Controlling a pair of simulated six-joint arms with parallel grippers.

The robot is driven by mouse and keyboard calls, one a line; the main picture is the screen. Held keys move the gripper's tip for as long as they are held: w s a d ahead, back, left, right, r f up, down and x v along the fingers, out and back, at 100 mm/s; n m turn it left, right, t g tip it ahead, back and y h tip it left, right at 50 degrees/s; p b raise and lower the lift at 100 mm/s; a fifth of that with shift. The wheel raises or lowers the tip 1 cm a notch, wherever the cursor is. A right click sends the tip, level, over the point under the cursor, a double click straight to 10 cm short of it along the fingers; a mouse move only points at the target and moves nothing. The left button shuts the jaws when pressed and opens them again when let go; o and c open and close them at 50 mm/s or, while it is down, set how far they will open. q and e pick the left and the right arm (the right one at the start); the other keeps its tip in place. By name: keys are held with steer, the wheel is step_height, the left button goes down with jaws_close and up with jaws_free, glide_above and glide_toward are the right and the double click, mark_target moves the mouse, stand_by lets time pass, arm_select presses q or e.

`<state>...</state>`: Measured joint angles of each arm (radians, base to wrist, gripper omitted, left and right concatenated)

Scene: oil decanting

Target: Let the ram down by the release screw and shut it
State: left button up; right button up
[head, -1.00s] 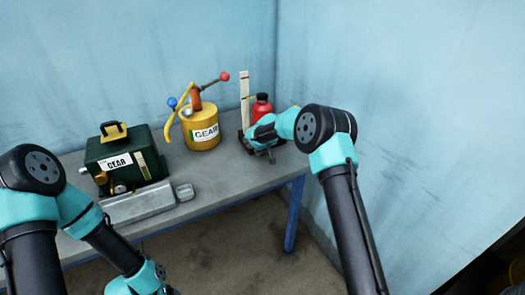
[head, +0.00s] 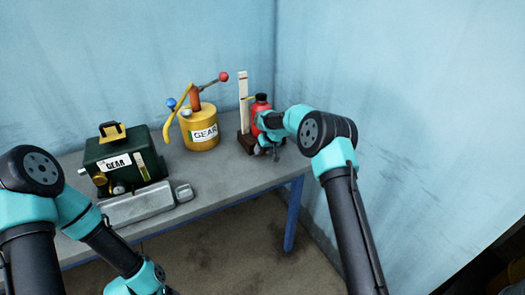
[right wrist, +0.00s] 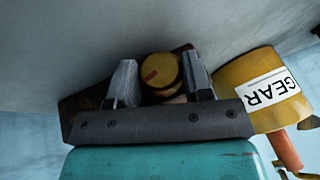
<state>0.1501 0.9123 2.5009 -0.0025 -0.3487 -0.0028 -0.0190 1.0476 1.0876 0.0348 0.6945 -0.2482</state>
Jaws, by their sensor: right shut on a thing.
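The red jack (head: 261,104) stands on a dark wooden base (head: 246,144) at the right end of the bench, partly hidden by my right wrist. A pale upright scale board (head: 243,92) stands just left of it. My right gripper (head: 267,148) is low at the jack's front. In the right wrist view its fingers stand either side of the round brass release screw (right wrist: 158,68), which bears a red mark, and are shut on it. The ram's height is unclear at this size. My left arm shows at the lower left; its gripper is out of view.
A yellow GEAR can (head: 200,139) with a red-knobbed lever stands left of the jack. The blue wall is close behind and to the right. The bench front between is clear.

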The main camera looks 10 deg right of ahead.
stand_by(0.4)
steer(key=o, duration=0.9)
steer(key=shift+s+d+r, duration=0.2)
steer(key=shift+r, duration=0.3)
steer(key=s+d, duration=0.2)
steer(key=d, duration=0.1)
steer(key=s+d, duration=0.5)
steer(key=d, duration=0.1)
steer(key=shift+s+d, duration=0.1)
steer(key=shift+s, duration=0.3)
